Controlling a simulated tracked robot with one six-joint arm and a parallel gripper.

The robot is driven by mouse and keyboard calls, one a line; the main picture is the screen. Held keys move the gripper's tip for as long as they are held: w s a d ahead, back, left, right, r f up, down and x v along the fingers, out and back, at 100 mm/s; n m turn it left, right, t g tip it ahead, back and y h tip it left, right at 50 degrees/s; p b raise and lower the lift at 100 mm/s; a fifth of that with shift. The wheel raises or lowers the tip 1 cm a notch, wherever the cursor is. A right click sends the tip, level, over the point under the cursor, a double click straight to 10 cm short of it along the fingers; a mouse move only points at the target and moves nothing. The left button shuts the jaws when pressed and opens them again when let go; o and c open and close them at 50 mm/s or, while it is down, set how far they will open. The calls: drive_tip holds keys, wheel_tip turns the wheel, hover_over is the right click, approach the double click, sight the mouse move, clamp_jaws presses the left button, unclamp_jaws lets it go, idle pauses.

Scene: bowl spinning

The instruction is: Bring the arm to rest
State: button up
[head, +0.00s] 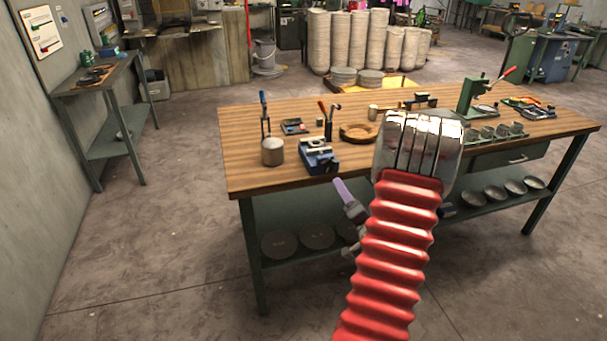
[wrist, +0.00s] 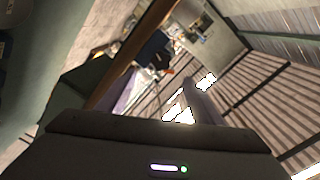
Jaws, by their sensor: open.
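My arm shows in the head view as a red ribbed sleeve with a shiny metal section, in front of the workbench (head: 245,170). My gripper (head: 342,188) shows partly beside the sleeve, with a lilac finger pointing up and left, in front of the bench's front edge. The rest of it is hidden behind my arm. In the wrist view two lilac fingers stand apart, with my gripper (wrist: 160,98) open and nothing seen between them. The wrist view is strongly tilted, with bright lights and a slatted surface behind the fingers.
The bench holds a blue vise-like tool (head: 318,157), a grey cylinder with a handle (head: 272,152), a wooden ring (head: 358,132) and a green press (head: 473,98). Round discs (head: 317,237) lie on its lower shelf. Open floor (head: 150,250) lies left of the bench.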

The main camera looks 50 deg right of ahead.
idle(0.3)
drive_tip(key=s+a+f+n+g+y, duration=0.35)
drive_tip(key=s+f+g, duration=0.45)
drive_tip(key=f+g, duration=0.3)
drive_tip(key=a+r+n+y, duration=0.2)
drive_tip(key=a+r, duration=0.6)
drive_tip(key=a, duration=0.8)
drive_tip(key=a+r+n+y, duration=0.1)
drive_tip(key=a+r+n, duration=0.6)
drive_tip(key=a, duration=0.8)
drive_tip(key=a+r+n+t+y, duration=0.1)
drive_tip(key=a+r+n, duration=0.4)
drive_tip(key=a+r, duration=0.6)
drive_tip(key=a+y, duration=0.1)
drive_tip(key=a, duration=0.4)
drive_tip(key=shift+s+a+y, duration=0.25)
drive_tip(key=shift+a+y, duration=0.05)
drive_tip(key=shift+y, duration=0.05)
